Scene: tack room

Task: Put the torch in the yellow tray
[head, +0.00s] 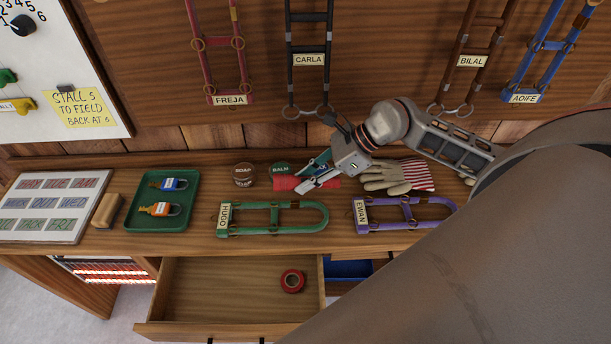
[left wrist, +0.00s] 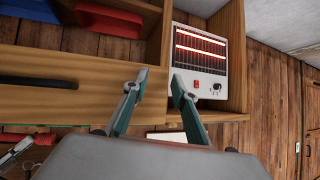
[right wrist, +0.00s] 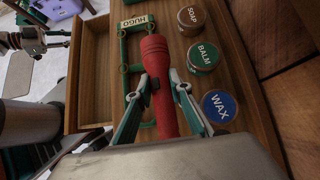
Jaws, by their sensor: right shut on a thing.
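The red torch (right wrist: 155,60) lies between the fingers of my right gripper (right wrist: 163,92), which is shut on its body. In the head view the torch (head: 288,184) is partly hidden behind my right gripper (head: 318,176), over the back of the bench. My left gripper (left wrist: 155,85) is open and empty, low in front of the shelving; the head view does not show it. No yellow tray is visible.
An open drawer (head: 220,285) holds a red tape roll (head: 292,281). A green tray (head: 146,222) holds two padlocks. Green (head: 270,231) and purple (head: 408,226) halters lie along the bench front, with gloves (head: 385,178) behind. A heater (left wrist: 205,85) stands in the shelving.

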